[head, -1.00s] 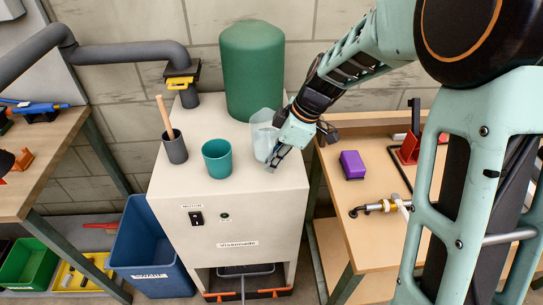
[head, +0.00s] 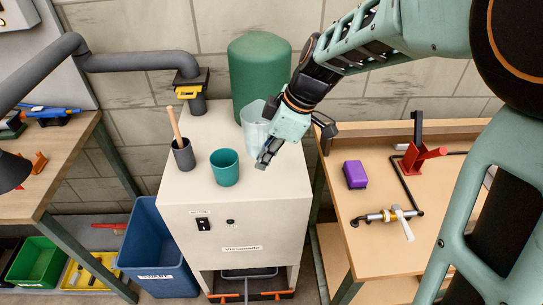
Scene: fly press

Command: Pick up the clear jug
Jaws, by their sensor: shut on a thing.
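The clear jug (head: 253,127) stands on the cream cabinet top, in front of the green cylinder. It is translucent, and its right side is hidden behind my gripper. My gripper (head: 264,163) reaches in from the upper right and is shut on the jug at its right side. I cannot tell whether the jug's base is off the surface.
A teal cup (head: 225,167) stands just left of the jug, and a grey pot (head: 184,154) with a wooden stick is further left. The green cylinder (head: 259,75) is close behind. A purple block (head: 355,174) lies on the right bench.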

